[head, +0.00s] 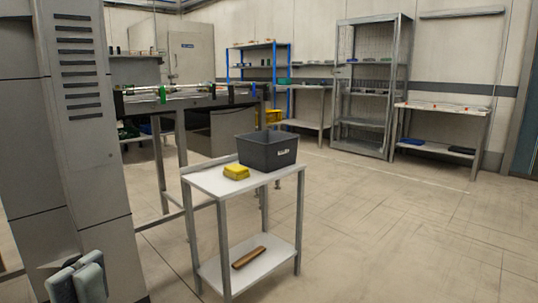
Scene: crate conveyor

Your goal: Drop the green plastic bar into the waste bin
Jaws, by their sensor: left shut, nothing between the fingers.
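My left gripper (77,278) shows at the bottom left corner, shut and empty, well apart from the small table. My right gripper is out of view. I cannot make out a green plastic bar for certain; a small green piece (162,94) shows on the conveyor (195,101) at the back left, too small to identify.
The small two-level table (208,181) also bears a yellow block (236,172) on top and a brown bar (249,257) on its lower shelf. A tall grey vented cabinet (85,170) blocks the left. Shelves (373,85) and a bench (442,108) line the back. The right floor is clear.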

